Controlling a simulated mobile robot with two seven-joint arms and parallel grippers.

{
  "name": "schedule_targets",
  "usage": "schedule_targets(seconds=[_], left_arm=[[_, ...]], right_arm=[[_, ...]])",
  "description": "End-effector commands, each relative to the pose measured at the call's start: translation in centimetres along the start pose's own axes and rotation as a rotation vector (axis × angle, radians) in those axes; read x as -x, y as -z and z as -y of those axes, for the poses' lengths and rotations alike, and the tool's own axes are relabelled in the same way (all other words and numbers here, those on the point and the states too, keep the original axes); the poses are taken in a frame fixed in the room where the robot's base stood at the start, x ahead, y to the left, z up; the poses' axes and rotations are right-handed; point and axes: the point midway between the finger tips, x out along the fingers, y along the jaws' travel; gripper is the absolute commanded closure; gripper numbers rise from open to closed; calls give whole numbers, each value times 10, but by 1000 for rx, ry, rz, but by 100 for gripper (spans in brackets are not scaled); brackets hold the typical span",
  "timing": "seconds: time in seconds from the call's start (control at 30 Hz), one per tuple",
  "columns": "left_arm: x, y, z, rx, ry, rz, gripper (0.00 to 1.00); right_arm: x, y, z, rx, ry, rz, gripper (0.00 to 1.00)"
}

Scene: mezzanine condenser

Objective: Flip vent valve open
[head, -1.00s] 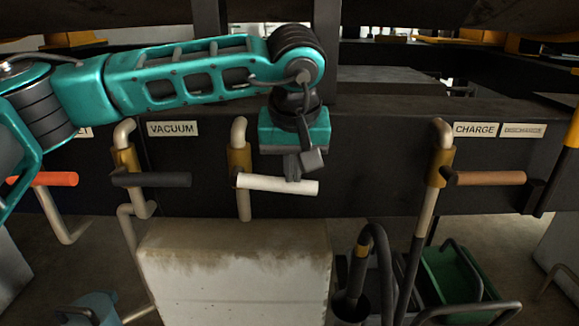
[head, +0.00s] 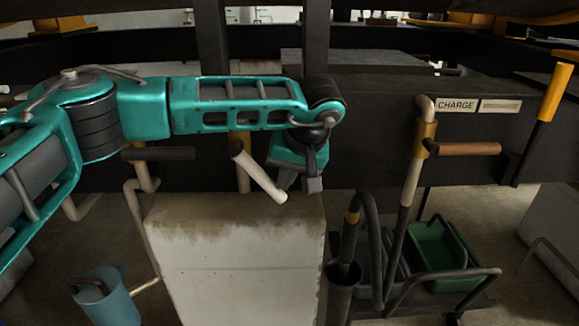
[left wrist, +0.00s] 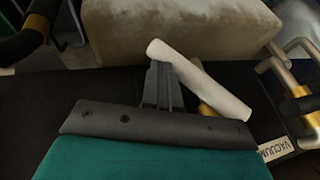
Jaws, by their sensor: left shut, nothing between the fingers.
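A white valve lever (head: 262,178) on a brass valve body is tilted, its free end low and to the right in the head view. No vent label can be read; my left arm covers the panel above this valve. My left gripper (head: 300,184) is shut and empty, beside the lever's low free end. In the left wrist view, the shut fingers (left wrist: 160,87) are close against the white lever (left wrist: 207,82) near its free end; whether they touch is unclear. My right gripper is not in view.
A black lever (head: 160,153) is left of the white one, and a brown lever (head: 468,149) sits right, under the CHARGE label (head: 456,105). A pale block (head: 237,255) stands below. A green tray (head: 437,246) and a blue bucket (head: 108,297) are on the floor.

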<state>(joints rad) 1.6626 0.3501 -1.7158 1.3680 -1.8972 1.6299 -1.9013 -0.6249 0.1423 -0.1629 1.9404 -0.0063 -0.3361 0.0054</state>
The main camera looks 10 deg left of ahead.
Motion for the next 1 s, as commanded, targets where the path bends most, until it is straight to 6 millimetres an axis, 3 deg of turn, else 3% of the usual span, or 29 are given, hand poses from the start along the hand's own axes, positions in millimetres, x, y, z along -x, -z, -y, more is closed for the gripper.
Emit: schedule_targets(seconds=[0.43, 0.63, 1.0], left_arm=[[-37, -14, 19, 4, -4, 4, 100], [-45, -18, 27, -48, 127, 1, 100], [-53, -21, 36, -45, 121, 3, 100]], right_arm=[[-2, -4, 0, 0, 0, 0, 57], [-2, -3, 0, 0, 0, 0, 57], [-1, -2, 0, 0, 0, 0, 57]])
